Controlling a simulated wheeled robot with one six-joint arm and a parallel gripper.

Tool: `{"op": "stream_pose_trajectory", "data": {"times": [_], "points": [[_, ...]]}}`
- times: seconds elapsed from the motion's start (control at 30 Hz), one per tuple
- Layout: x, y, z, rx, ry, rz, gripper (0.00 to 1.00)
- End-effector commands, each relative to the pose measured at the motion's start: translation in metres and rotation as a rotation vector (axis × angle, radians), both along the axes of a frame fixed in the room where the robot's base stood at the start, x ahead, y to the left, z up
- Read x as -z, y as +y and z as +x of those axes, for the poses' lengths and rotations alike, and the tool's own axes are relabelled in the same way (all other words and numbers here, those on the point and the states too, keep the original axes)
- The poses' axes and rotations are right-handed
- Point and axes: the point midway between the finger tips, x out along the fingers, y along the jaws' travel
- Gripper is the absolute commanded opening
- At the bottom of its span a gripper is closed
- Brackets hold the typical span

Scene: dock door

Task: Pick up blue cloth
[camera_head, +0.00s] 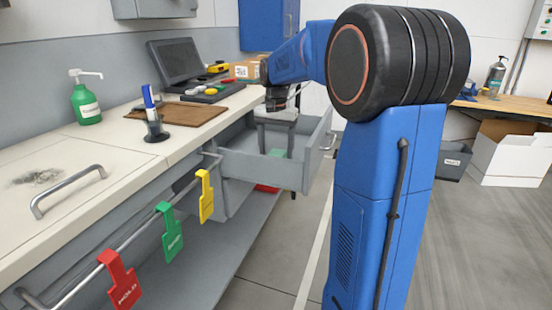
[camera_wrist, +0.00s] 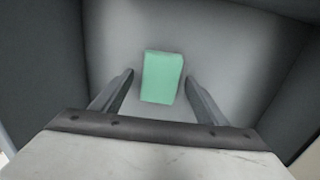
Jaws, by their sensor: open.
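No blue cloth shows clearly in either view. A green rectangular piece (camera_wrist: 162,76) lies on the floor of the open grey drawer (camera_head: 258,168); I cannot tell whether it is folded cloth or a block. A bit of it shows in the head view (camera_head: 277,152). My gripper (camera_wrist: 158,78) is open over the drawer, its fingers either side of the green piece in the wrist view, with nothing held. A small blue thing (camera_head: 468,89) sits on the far right bench, too small to identify.
The counter holds a green pump bottle (camera_head: 86,100), a pen stand (camera_head: 155,130), a brown board (camera_head: 178,113) and a monitor (camera_head: 177,61). Red (camera_head: 120,280), green (camera_head: 169,233) and yellow (camera_head: 206,197) tags hang on the rail. Drawer walls surround my gripper.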

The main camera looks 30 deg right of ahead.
Motion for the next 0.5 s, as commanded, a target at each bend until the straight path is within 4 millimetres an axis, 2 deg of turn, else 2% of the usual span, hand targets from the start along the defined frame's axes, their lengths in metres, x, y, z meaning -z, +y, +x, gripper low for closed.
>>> {"op": "stream_pose_trajectory", "data": {"times": [0.23,0.27,0.43,0.5], "points": [[0.0022,-0.0001,0.0002,0.0,-0.001,0.0,0.67],[0.0022,0.0,0.0003,0.0,-0.001,0.0,0.65],[0.0021,-0.0001,0.0002,0.0,-0.001,0.0,0.24],[0.002,-0.0001,0.0002,0.0,-0.001,0.0,0.2]]}}
